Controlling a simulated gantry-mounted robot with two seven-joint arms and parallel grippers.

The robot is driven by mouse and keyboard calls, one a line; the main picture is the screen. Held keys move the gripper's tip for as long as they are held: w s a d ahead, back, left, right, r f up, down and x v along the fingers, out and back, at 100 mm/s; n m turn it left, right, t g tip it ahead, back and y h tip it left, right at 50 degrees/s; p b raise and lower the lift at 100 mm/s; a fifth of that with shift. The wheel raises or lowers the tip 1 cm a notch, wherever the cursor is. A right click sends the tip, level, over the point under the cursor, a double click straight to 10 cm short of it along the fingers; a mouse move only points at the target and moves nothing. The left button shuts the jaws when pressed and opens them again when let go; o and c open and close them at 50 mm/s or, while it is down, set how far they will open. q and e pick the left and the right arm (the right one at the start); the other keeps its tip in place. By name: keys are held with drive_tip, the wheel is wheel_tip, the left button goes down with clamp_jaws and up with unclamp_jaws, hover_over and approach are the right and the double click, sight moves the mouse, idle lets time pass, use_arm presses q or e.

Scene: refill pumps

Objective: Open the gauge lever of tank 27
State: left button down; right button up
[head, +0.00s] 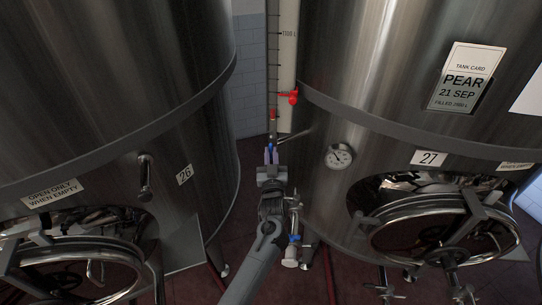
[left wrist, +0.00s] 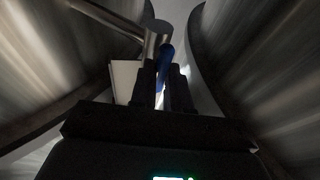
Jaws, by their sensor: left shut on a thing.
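Tank 27 (head: 310,110) is the large steel tank on the right, with its number plate (head: 430,158) low on its wall. My left gripper (head: 271,157) is between the two tanks, beside the left side of tank 27. It is shut on a small blue lever (head: 269,149) below the gauge scale. In the left wrist view, the blue lever (left wrist: 167,54) stands between the fingertips (left wrist: 164,75), close to a grey metal fitting (left wrist: 156,34). The fingers hide the lower part of the lever. My right gripper is not in view.
Tank 26 (head: 215,130) stands close on the left. A white gauge scale (head: 287,55) rises between the tanks, with a red marker (head: 293,97) beside it. A dial (head: 339,156) and a round hatch (head: 440,232) are on tank 27. A blue-handled valve (head: 294,239) sits lower down.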

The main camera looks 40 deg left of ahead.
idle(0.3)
use_arm(q)
drive_tip(key=c, duration=1.1)
unclamp_jaws()
